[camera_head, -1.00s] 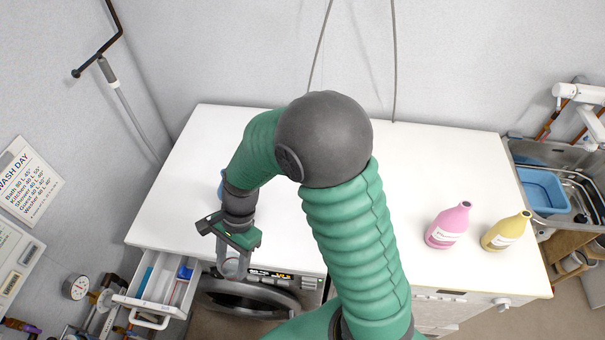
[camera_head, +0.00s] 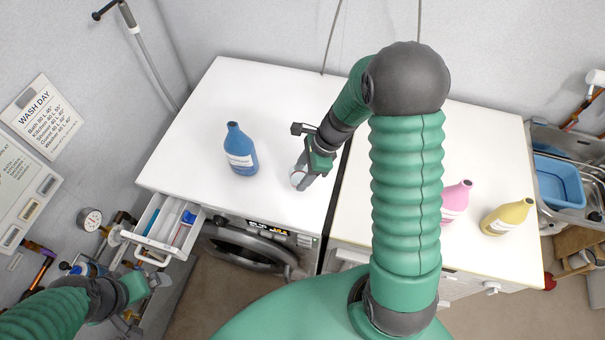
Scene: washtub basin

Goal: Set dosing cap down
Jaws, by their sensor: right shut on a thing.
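The dosing cap (camera_head: 298,180) is a small pale, see-through cup between the fingers of my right gripper (camera_head: 301,174). The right gripper is shut on it, over the white worktop (camera_head: 270,102) above the washing machine, to the right of the blue bottle. I cannot tell whether the cap touches the worktop. The blue bottle (camera_head: 240,150) stands upright with a white label. My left gripper (camera_head: 155,281) is at the lower left, in front of the open drawer; its finger opening is not clear.
The open detergent drawer (camera_head: 160,231) sticks out at the front left. A pink bottle (camera_head: 455,203), partly hidden by my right arm, and a yellow bottle (camera_head: 507,217) stand on the right worktop. A sink with a blue tub (camera_head: 560,180) is at far right.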

